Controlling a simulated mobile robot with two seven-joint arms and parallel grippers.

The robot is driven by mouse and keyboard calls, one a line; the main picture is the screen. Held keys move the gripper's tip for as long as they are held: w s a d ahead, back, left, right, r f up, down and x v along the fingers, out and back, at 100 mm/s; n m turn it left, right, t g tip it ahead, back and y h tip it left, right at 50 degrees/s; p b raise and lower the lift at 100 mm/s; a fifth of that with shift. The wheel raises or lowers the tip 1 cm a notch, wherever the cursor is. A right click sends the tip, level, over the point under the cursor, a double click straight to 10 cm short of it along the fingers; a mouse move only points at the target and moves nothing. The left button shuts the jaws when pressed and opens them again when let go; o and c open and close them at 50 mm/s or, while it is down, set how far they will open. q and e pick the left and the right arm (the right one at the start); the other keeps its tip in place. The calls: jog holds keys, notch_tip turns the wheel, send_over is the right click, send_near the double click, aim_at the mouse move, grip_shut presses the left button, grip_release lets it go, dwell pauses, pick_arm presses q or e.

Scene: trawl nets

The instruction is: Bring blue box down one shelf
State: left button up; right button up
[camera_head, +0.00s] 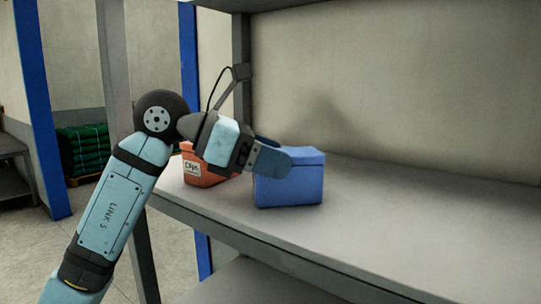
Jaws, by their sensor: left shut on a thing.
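The blue box (292,184) is on or just above the grey shelf (420,215), near its front left part. My left gripper (272,158) reaches in from the left and is shut on the upper left edge of the blue box. The far finger is mostly hidden behind the near one. The lower shelf (262,285) shows in part below the shelf's front edge. My right gripper is not in view.
An orange-red box (207,170) with a white label stands just left of the blue box, partly behind my gripper. A grey shelf post (133,190) stands at the left. The shelf to the right is clear. Green bundles (84,148) lie far left.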

pick_arm(q)
jog(key=o, duration=1.1)
jog(key=b+v, duration=0.2)
jog(key=v, duration=1)
jog(key=shift+r, duration=0.2)
